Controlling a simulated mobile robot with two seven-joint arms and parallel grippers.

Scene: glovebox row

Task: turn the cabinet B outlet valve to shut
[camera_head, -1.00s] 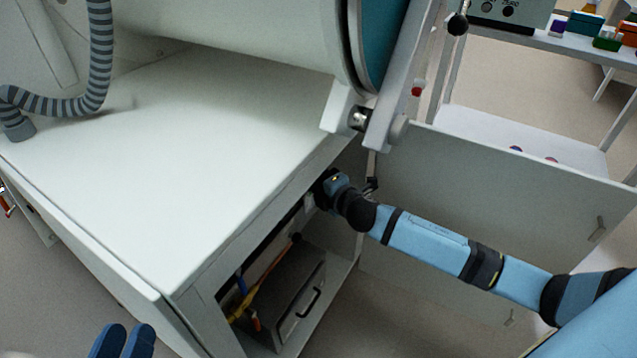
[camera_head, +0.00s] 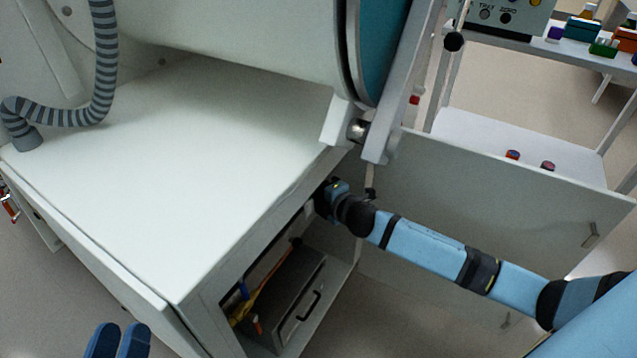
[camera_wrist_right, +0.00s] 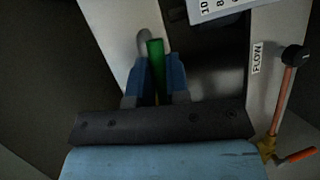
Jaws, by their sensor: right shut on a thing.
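In the right wrist view, a green lever (camera_wrist_right: 157,62) stands between the blue fingers of my right gripper (camera_wrist_right: 156,82), which is shut on it. The valve body under the lever is hidden, so I cannot read its position or identity. In the head view, my right arm reaches into the open bay under the white cabinet top, and its gripper is hidden by the wrist and bay edge. My left gripper (camera_head: 118,340) is at the bottom left, empty, its two blue fingers slightly apart over the floor.
In the head view, a grey box (camera_head: 290,300) sits in the bay. An open door panel (camera_head: 480,190) stands behind my right arm.

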